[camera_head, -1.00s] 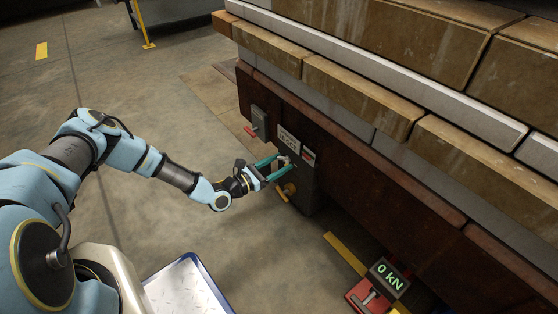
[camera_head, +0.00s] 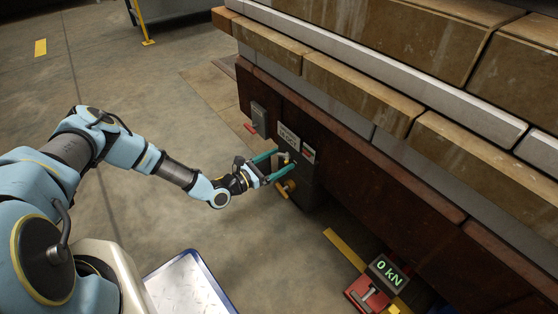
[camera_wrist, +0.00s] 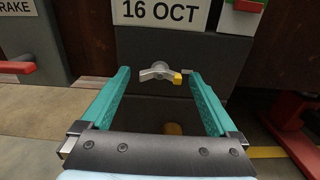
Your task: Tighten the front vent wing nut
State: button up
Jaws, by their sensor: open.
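The wing nut (camera_wrist: 160,72) is silver with one yellow-tipped wing and sits on the front of a dark grey box (camera_wrist: 140,45) below a "16 OCT" label. Its wings lie roughly level in the wrist view. My gripper (camera_wrist: 160,75) is open, with a teal finger on each side of the nut and visible gaps between fingers and wings. In the head view my gripper (camera_head: 283,162) is at the box front, and the nut is small there. Whether the fingertips reach past the nut's depth I cannot tell.
A brass-coloured handle (camera_head: 286,188) is below the gripper on the box. A brake box with a red lever (camera_wrist: 18,68) is to the left. A red device with a "0 kN" display (camera_head: 388,272) stands on the floor at right. Stacked slabs (camera_head: 365,85) rise above.

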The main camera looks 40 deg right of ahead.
jog(key=a+p, duration=0.2)
jog(key=a, duration=0.8)
jog(key=shift+w+a, duration=0.25)
jog(key=shift+w, duration=0.05)
jog(key=w+a+r+m+t+y, duration=0.15)
jog(key=a+r+m+y, duration=0.75)
jog(key=a+r, duration=0.9)
jog(key=w+a+r+m+t+y, duration=0.15)
jog(key=a+r+m+y, duration=0.75)
jog(key=a+r, duration=0.95)
notch_tip(320, 180, up, 33)
jog(key=a+p, duration=0.1)
jog(key=p, duration=3.3)
jog(key=shift+w+a+p, duration=0.15)
jog(key=shift+a+p, duration=0.15)
jog(key=shift+p, duration=0.1)
